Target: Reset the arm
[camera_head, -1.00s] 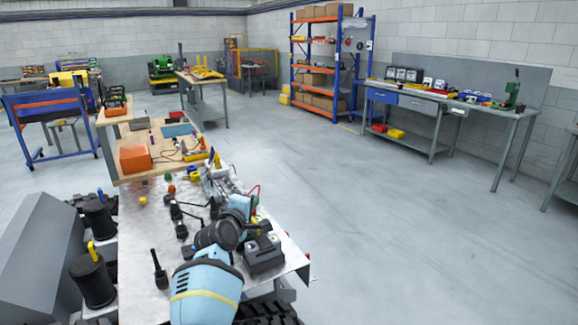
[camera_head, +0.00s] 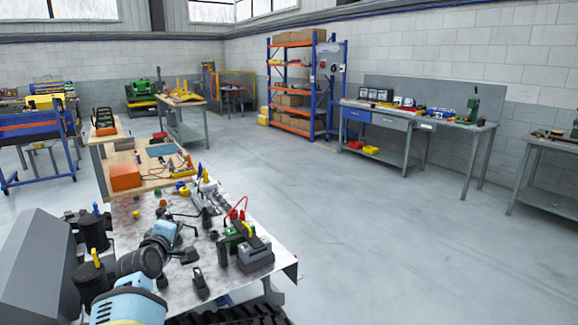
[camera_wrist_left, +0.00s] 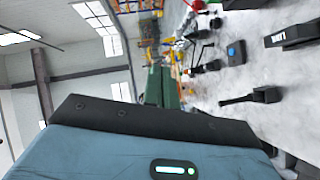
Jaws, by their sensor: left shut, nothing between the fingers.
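My left arm comes in from the bottom left of the head view, over the near end of the grey metal worktable (camera_head: 215,292). My left gripper (camera_head: 178,232) is at the end of its light blue wrist, over the left part of this table. It is shut with nothing held. Its fingertips are small and hard to separate from the dark items behind. The left wrist view is turned sideways and shows a blue and black part of my arm, with the tabletop on the right. My right gripper is in neither view.
A dark grey box (camera_head: 256,256) and a black tool (camera_head: 200,284) are on the near table, among several small items. An orange box (camera_head: 125,176) sits on the wooden bench behind. A workbench (camera_head: 410,122) stands at the right. The floor (camera_head: 390,240) between is clear.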

